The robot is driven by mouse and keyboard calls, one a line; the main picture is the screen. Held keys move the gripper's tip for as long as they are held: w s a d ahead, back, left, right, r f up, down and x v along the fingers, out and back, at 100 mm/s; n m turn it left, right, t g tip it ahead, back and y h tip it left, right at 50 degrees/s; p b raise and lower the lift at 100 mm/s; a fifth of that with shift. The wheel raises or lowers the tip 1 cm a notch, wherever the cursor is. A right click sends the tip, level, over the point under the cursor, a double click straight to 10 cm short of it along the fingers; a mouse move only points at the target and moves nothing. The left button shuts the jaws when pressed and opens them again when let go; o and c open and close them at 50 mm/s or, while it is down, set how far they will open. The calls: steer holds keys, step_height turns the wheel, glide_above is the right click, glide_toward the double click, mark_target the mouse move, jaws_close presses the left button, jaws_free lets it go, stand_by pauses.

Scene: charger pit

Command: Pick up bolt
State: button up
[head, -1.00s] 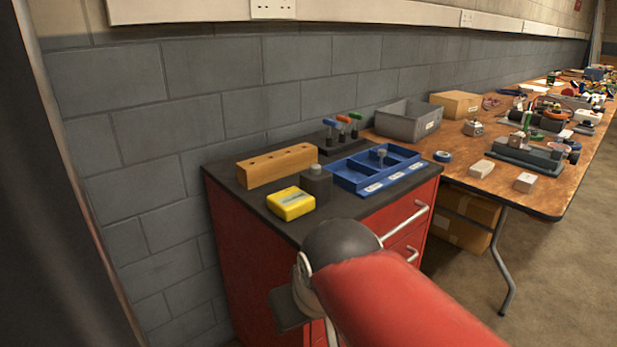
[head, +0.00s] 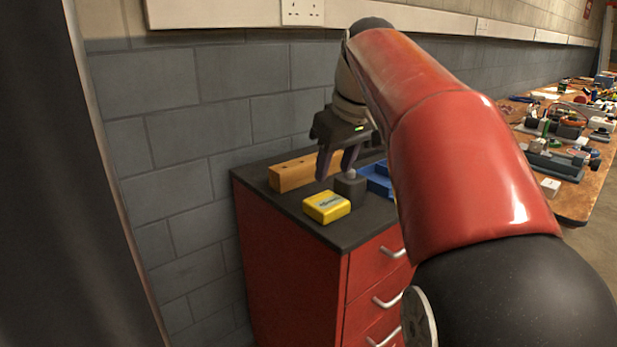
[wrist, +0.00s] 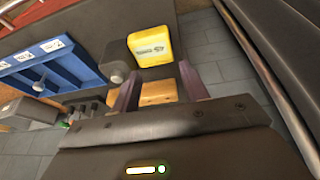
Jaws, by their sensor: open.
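A grey bolt-like piece (head: 351,174) stands upright in a dark block (head: 350,188) on the cabinet top; its round head also shows in the wrist view (wrist: 115,76). A second grey bolt-like piece (wrist: 40,84) stands in the blue tray (wrist: 62,77); in the head view my arm hides it. My gripper (head: 335,174) is open and empty, pointing down above the cabinet, near the dark block. In the wrist view the fingertips (wrist: 158,70) lie beside the block, with the block left of the left finger. I cannot tell their height above it.
A yellow box (head: 327,207) lies in front of the block. A wooden block with holes (head: 292,174) lies behind, near the grey wall. The red drawer cabinet (head: 300,268) has a dark top. A cluttered wooden bench (head: 575,200) stands at the right.

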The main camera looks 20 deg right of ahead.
steer(key=n+y, duration=0.1)
steer(key=n, duration=0.1)
glide_toward(354, 171)
steer(key=shift+w+x, duration=0.1)
steer(key=shift+x, duration=1.9)
steer(key=shift+w+x, duration=0.15)
steer(key=shift+x, duration=1.9)
steer(key=shift+a+r, duration=0.15)
jaws_close()
